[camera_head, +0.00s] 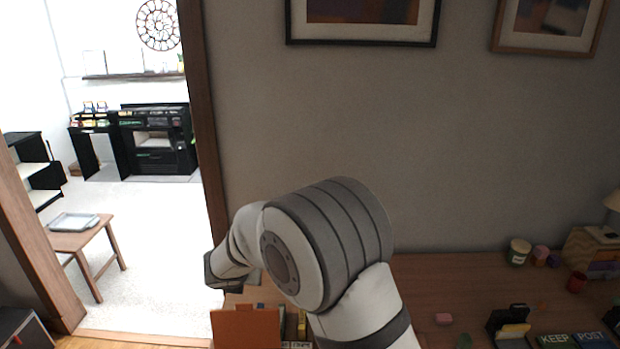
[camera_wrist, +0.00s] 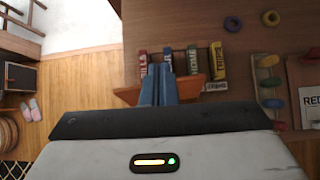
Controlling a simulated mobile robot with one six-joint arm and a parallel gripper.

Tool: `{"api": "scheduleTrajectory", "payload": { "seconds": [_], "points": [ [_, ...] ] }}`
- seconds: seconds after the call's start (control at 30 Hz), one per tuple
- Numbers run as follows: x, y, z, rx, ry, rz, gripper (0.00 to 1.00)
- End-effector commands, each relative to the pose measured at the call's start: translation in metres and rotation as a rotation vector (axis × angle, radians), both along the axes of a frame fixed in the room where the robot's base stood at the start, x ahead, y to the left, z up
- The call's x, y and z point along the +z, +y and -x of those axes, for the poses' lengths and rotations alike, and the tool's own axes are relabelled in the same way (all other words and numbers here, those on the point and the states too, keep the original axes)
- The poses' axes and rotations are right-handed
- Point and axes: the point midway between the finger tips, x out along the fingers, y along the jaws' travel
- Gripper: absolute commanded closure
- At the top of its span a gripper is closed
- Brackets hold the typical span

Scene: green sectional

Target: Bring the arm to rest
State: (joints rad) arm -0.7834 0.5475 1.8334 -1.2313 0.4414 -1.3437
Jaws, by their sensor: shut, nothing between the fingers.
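My gripper (camera_wrist: 158,86) shows in the wrist view, its two blue fingers pressed together with nothing between them. It appears above or in front of an orange-brown holder (camera_wrist: 128,96) with a row of books (camera_wrist: 193,62). In the camera_head view my grey and white arm (camera_head: 325,240) is bent over the wooden table, its far end pointing left towards the doorway. The fingers cannot be made out there.
The orange-brown holder (camera_head: 245,328) stands near the left end of the wooden table (camera_head: 450,285). A wooden doorframe (camera_head: 205,130) is at left.

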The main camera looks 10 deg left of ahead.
Motion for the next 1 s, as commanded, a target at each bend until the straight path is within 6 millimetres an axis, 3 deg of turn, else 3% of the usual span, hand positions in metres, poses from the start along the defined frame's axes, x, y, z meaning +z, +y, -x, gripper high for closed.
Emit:
{"api": "scheduleTrajectory", "payload": {
  "seconds": [0.13,0.27,0.4,0.6,0.8,1.0],
  "points": [
    [0.031,-0.075,-0.008,-0.329,0.018,-0.164,1.00],
    [0.058,-0.159,0.005,-0.720,0.038,-0.367,1.00],
    [0.076,-0.239,0.037,-1.135,0.050,-0.588,1.00],
    [0.084,-0.326,0.108,-1.709,0.059,-0.909,1.00],
    [0.076,-0.374,0.191,-2.248,0.070,-1.230,1.00],
    [0.062,-0.385,0.249,-2.629,0.097,-1.463,1.00]
  ]
}}
